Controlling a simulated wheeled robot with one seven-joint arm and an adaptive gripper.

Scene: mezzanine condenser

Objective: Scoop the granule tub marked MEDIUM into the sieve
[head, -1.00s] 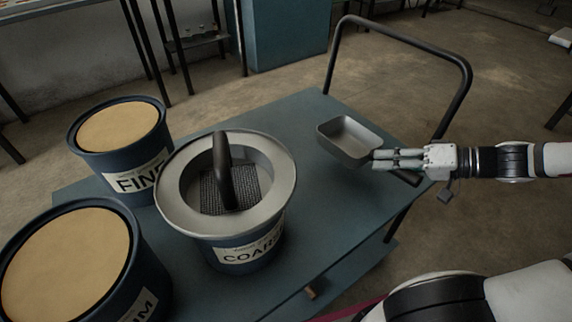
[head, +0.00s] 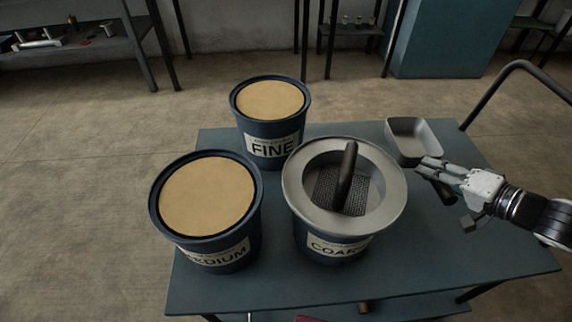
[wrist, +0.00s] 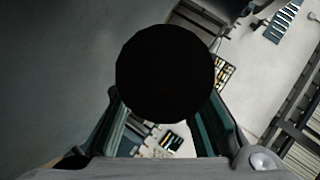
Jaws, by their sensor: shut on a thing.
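The MEDIUM tub (head: 207,197), dark blue and full of tan granules, stands at the front left of the cart top. The grey sieve (head: 297,190), with a wide rim, a mesh bottom and a black upright handle, sits on top of the COARSE tub (head: 338,247). My gripper (head: 432,168) is shut on the handle of a grey scoop (head: 413,140), to the right of the sieve. The scoop's pan looks empty. In the wrist view the round black end of the scoop handle (wrist: 165,72) lies between my fingers and hides much of the view.
The FINE tub (head: 273,118), also full of tan granules, stands behind the MEDIUM and COARSE tubs. The blue cart top (head: 460,262) is bare at the front right. A black cart rail (head: 510,85) rises at the right. Shelves stand along the back wall.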

